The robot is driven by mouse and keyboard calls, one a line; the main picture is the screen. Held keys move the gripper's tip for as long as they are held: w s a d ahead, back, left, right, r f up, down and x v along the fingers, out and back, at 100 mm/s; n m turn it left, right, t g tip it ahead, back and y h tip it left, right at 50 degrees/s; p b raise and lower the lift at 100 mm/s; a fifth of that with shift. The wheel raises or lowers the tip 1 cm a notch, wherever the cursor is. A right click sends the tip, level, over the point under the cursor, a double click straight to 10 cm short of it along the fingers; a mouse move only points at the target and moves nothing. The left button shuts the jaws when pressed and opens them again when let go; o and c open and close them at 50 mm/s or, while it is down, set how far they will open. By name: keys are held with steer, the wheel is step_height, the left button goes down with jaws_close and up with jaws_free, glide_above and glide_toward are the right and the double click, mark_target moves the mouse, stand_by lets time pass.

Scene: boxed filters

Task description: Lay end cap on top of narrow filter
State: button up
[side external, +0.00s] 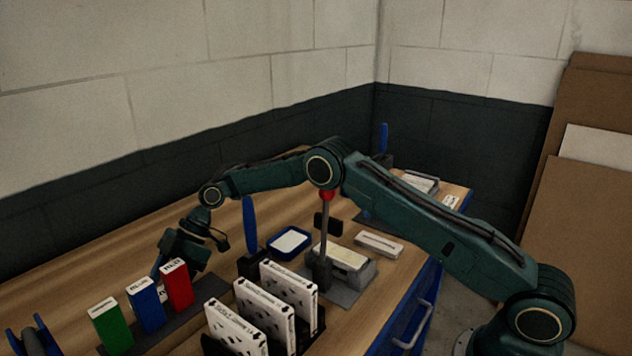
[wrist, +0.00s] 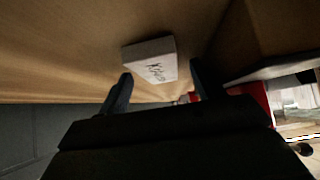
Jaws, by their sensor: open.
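A small white block with dark lettering, which may be the end cap (wrist: 152,58), lies on the wooden bench in the wrist view. My gripper (wrist: 161,76) is open, its two dark fingers apart on either side of the block in that picture. I cannot tell how far the block is from the fingertips. In the side view my gripper (side external: 160,270) is low behind the coloured boxes, which hide most of its fingers. Several white boxed filters with black print (side external: 289,292) stand upright in a dark rack at the front. I cannot tell which one is the narrow filter.
Upright green (side external: 111,325), blue (side external: 147,304) and red (side external: 178,285) boxes stand close beside my gripper. A blue tray (side external: 290,243), a grey stand (side external: 322,270) and a pale flat block (side external: 379,244) are further right. The bench's left back is clear.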

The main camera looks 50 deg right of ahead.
stand_by(0.4)
steer(key=c, duration=1.1)
steer(key=shift+c, duration=0.2)
steer(key=shift+r, duration=0.1)
step_height(320, 180, up, 10)
stand_by(0.4)
